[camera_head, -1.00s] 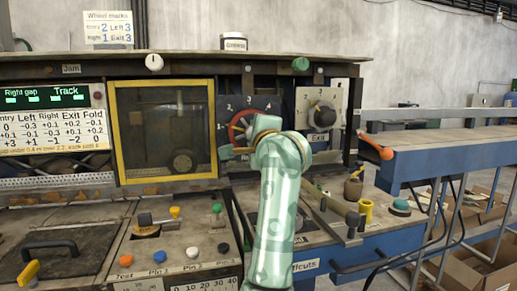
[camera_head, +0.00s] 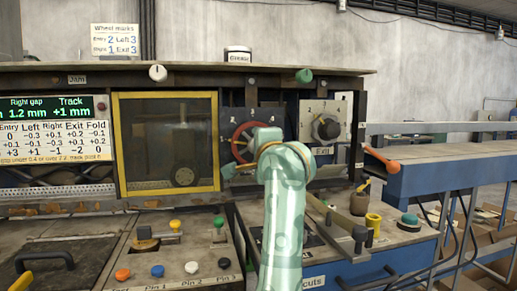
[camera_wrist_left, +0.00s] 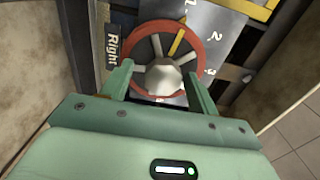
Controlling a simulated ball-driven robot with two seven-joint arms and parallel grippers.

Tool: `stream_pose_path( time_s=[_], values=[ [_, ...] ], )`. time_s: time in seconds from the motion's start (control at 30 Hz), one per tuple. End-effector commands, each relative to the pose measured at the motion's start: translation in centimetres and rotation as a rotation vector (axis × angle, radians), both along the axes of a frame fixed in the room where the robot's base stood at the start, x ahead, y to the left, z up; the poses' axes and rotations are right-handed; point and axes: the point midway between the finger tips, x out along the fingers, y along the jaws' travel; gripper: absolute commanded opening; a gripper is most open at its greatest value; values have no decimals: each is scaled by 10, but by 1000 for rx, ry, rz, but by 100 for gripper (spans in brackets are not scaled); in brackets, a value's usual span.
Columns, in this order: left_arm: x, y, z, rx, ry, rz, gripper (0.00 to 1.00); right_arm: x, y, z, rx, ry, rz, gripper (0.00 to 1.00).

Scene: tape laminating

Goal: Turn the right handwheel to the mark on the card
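The card (camera_head: 115,40) on the back wall reads Entry 2, Left 3, Right 1, Exit 3. The right handwheel (camera_head: 235,137) has a red rim and is partly hidden by my left gripper (camera_head: 250,148) in the head view. In the left wrist view the handwheel (camera_wrist_left: 143,37) shows a grey hub, a yellow spoke and a "Right" label (camera_wrist_left: 112,45). The spoke points up and slightly right; numerals 2 and 3 lie right of the rim. My left gripper (camera_wrist_left: 160,78) has its fingers apart on either side of the hub, near the rim; contact is unclear. My right gripper is out of view.
The display (camera_head: 50,108) reads right gap 1.2 mm, track +1 mm. The exit knob (camera_head: 326,128) is right of the wheel, and a yellow-framed window (camera_head: 165,140) is left. Levers and buttons (camera_head: 157,271) cover the bench below. An orange-tipped lever (camera_head: 382,160) is at the right.

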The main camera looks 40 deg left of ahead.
Motion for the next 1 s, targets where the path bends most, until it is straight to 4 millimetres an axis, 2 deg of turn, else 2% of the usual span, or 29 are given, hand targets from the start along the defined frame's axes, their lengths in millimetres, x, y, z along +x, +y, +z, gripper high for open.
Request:
stream_pose_path(
  time_s=[0.23,0.37,0.47,0.8,1.0],
  values=[
    [-1,-1,2,4,-2,0,59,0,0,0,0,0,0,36],
    [-8,-10,3,3,-5,-2,59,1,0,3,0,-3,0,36],
    [-21,-25,4,2,-6,-4,59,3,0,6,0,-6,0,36],
    [-80,-93,4,4,-3,-1,59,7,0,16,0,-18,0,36],
    [-101,-117,3,4,-1,0,59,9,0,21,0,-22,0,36]
  ],
)
